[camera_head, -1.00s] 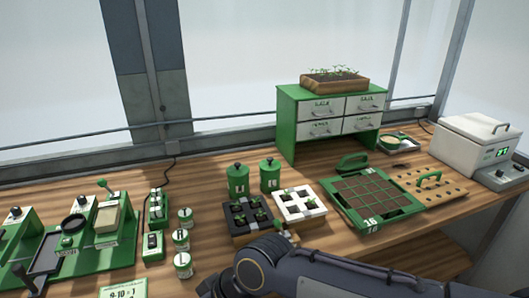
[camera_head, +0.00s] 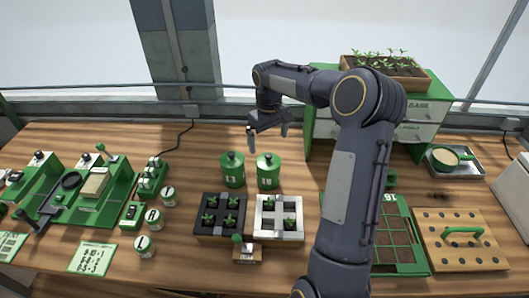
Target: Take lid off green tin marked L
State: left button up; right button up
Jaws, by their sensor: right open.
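Two green lidded tins stand side by side on the wooden bench: a left tin (camera_head: 232,172) and a right tin (camera_head: 268,174). Both have green lids with small knobs and a pale mark on the front. The marks are too small to tell surely which is L. My right gripper (camera_head: 268,140) is open and empty, with its fingers pointing down. It shows above and a little behind the right tin's lid, apart from it. My left gripper is not in view.
A black seedling tray (camera_head: 197,226) and a white one (camera_head: 298,222) lie in front of the tins. A green drawer cabinet (camera_head: 324,128) stands behind my right arm. Small labelled pots (camera_head: 145,248) stand to the left. Bare bench lies left of the tins.

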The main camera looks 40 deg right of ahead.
aim_at(269, 155)
jog(key=shift+w+f, duration=0.4)
jog(key=shift+f, duration=0.3)
jog(key=shift+s+a+f, duration=0.1)
jog(key=shift+a+f, duration=0.05)
jog(key=shift+f, duration=0.25)
jog(key=shift+s+f+p, duration=0.55)
jog(key=shift+f+p, duration=0.2)
jog(key=shift+f, duration=0.05)
notch_tip(269, 155, down, 3)
jog(key=shift+w+r+p, duration=0.1)
jog(key=shift+w+p, duration=0.05)
jog(key=shift+p, duration=0.3)
jog(key=shift+f, duration=0.5)
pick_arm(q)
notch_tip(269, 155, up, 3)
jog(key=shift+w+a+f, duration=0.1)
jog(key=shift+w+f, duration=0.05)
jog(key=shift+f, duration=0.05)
pick_arm(e)
jog(key=c, duration=1)
